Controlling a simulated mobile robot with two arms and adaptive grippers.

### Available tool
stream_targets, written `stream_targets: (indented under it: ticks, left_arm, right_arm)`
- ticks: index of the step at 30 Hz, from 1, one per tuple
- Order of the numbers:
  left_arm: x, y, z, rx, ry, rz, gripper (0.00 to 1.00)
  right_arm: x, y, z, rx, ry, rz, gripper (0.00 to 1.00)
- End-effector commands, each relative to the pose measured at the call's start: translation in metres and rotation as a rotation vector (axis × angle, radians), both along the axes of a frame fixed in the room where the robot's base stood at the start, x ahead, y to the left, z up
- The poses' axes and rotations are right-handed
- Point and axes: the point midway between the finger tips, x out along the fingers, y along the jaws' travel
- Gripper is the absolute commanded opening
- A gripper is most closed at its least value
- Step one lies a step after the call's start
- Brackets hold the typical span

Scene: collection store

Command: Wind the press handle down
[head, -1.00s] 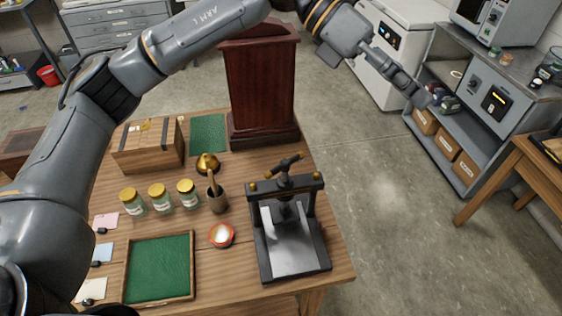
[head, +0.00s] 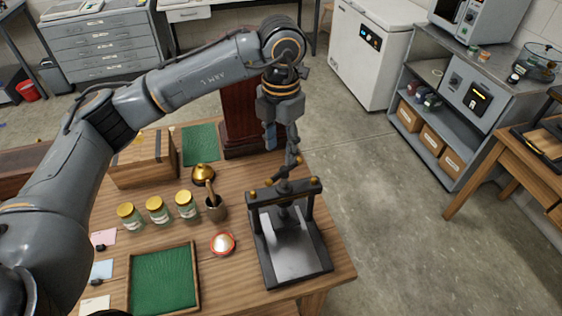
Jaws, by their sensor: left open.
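The press (head: 262,245), a dark metal frame with a pale grey bed, stands upright near the right edge of the wooden table. Its handle (head: 283,172), a dark bar with brass-coloured ends, sits on top of the screw above the crossbeam. My left gripper (head: 283,148) is open and points down just above and behind the handle. One finger overlaps the handle in the picture; I cannot tell whether they touch. Part of the handle is hidden by the finger. My right gripper is not in view.
A green-lined tray (head: 197,285) lies in front. A wooden chest (head: 142,165) and a dark red stand (head: 238,115) are behind.

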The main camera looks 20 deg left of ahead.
Motion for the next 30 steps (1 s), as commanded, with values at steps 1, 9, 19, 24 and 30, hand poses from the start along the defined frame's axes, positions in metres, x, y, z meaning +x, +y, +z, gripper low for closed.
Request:
stream_targets:
  ticks: [1,9,19,24,30]
  left_arm:
    - [-0.001,0.0,-0.008,0.001,0.006,-0.001,0.45]
    - [-0.001,0.0,-0.055,0.0,0.004,-0.001,0.45]
    - [0.0,-0.001,-0.072,-0.002,-0.001,-0.003,0.45]
    - [0.0,0.0,-0.072,-0.001,0.0,-0.003,0.4]
    - [0.0,0.0,-0.072,-0.001,0.0,-0.003,0.0]
  right_arm:
    - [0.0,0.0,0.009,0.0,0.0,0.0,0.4]
    - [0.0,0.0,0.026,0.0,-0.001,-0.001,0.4]
    - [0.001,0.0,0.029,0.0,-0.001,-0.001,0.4]
    - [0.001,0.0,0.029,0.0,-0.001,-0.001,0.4]
    - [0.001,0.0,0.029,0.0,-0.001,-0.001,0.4]
